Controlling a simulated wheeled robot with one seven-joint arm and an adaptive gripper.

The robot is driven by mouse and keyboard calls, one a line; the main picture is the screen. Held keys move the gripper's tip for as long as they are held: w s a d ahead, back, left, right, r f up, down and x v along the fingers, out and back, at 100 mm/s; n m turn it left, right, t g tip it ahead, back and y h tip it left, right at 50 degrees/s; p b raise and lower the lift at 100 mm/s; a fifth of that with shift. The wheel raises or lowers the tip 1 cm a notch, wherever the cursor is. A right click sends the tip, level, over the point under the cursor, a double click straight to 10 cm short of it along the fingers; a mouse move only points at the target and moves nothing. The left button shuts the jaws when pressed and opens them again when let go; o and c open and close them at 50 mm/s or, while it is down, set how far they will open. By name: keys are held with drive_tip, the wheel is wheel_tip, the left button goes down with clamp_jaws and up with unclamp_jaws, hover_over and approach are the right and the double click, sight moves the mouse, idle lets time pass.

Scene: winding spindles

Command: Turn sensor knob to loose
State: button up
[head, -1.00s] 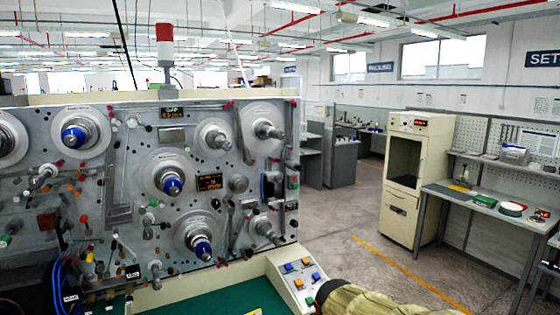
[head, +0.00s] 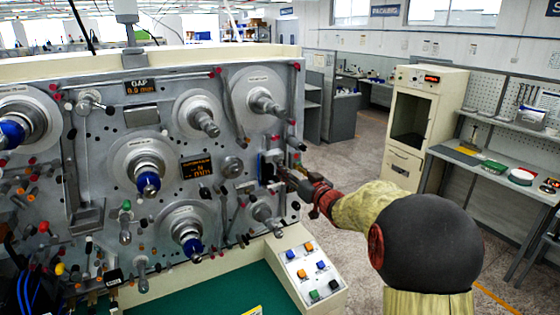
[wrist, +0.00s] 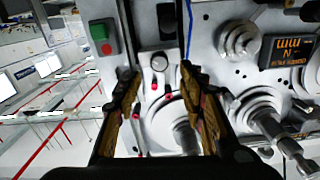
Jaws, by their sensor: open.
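A small round silver knob (wrist: 159,62), which looks like the sensor knob, sits on the grey machine panel (wrist: 205,20) beside a black slotted sensor block (wrist: 166,22). In the wrist view it appears between my open fingertips (wrist: 158,78); I cannot tell whether they are level with it in depth, and no contact shows. In the head view my gripper (head: 284,175) is at the panel's right edge, by the sensor block (head: 264,168). The knob is hidden there behind my gripper. Any loose or tight marking is too small to read.
Red-tipped pins (wrist: 168,97) stand close between my fingers. A green and red button box (wrist: 103,37) is beside the left finger. Spindles (head: 262,104) and a chrome roller (head: 264,212) stick out nearby. A sloped button console (head: 306,265) lies below my arm.

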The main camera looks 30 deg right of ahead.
sight(278, 160)
drive_tip(key=w, duration=0.7)
drive_tip(key=shift+w+a+f, duration=0.1)
drive_tip(key=shift+w, duration=0.15)
drive_tip(key=shift+c, duration=0.2)
clamp_jaws()
